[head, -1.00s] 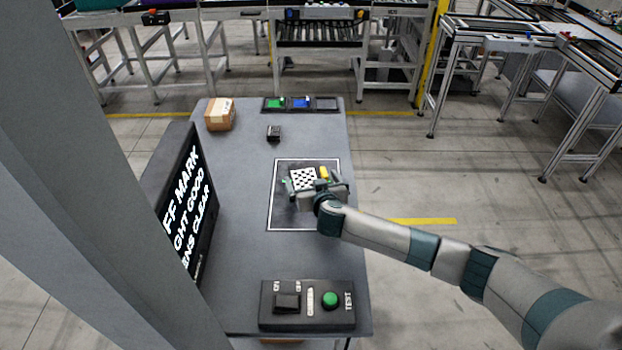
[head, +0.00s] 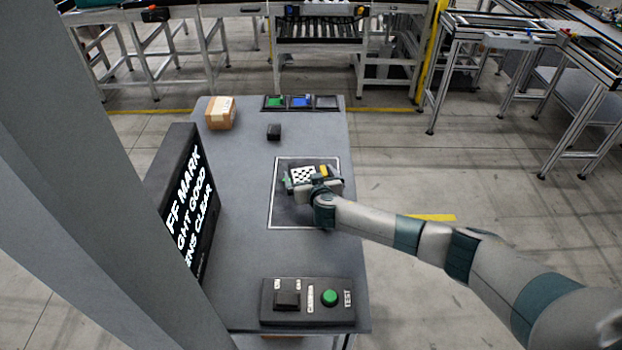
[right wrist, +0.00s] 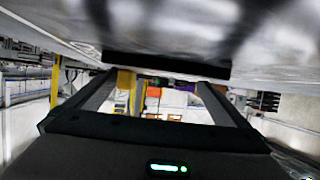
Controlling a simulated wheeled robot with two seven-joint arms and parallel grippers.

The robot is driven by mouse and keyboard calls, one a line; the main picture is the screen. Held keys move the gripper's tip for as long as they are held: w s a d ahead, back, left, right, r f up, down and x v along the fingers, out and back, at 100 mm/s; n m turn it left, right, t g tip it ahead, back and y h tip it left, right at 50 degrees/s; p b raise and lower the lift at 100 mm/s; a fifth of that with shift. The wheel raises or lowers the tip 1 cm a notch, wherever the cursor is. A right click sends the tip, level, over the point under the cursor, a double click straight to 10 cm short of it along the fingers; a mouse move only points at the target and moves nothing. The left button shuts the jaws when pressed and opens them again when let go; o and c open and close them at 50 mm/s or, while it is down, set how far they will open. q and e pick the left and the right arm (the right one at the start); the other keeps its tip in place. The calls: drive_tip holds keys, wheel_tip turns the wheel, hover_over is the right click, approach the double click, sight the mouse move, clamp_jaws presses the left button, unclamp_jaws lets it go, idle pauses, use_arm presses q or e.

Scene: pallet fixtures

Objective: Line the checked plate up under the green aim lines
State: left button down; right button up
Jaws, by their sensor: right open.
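The black-and-white checked plate (head: 303,174) lies inside the white-outlined rectangle (head: 272,210) on the grey table. My right gripper (head: 310,187) is low over that rectangle, at the near side of the plate, and partly covers it. In the right wrist view its two fingers (right wrist: 155,88) stand apart with nothing clearly held between them. A small green bit (head: 288,184) shows at the gripper's left; I cannot tell whether it is an aim line. No full green aim lines can be made out. My left gripper is not in view.
A dark screen (head: 190,205) with white lettering stands at the table's left. A control box (head: 308,315) with a green button sits at the near edge.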

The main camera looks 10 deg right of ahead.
drive_tip(key=c, duration=1.3)
drive_tip(key=shift+r, duration=0.15)
drive_tip(key=shift+w+r+b, duration=0.1)
drive_tip(key=shift+r+b, duration=0.25)
drive_tip(key=shift+r, duration=0.15)
drive_tip(key=r, duration=0.1)
drive_tip(key=r+b, duration=0.1)
drive_tip(key=d+r, duration=0.1)
drive_tip(key=shift+w+b, duration=0.3)
drive_tip(key=shift+b, duration=0.1)
drive_tip(key=shift+w+d+r+b, duration=0.75)
drive_tip(key=shift+w+d+r, duration=0.4)
drive_tip(key=shift+d, duration=0.25)
drive_tip(key=shift+w+d+r+b, duration=0.7)
drive_tip(key=shift+w+d+r, duration=0.35)
drive_tip(key=shift+d, duration=0.3)
drive_tip(key=shift+w+d+r+b, duration=0.75)
drive_tip(key=shift+w+d+r, duration=0.4)
drive_tip(key=shift+d, duration=0.25)
drive_tip(key=shift+s, duration=0.15)
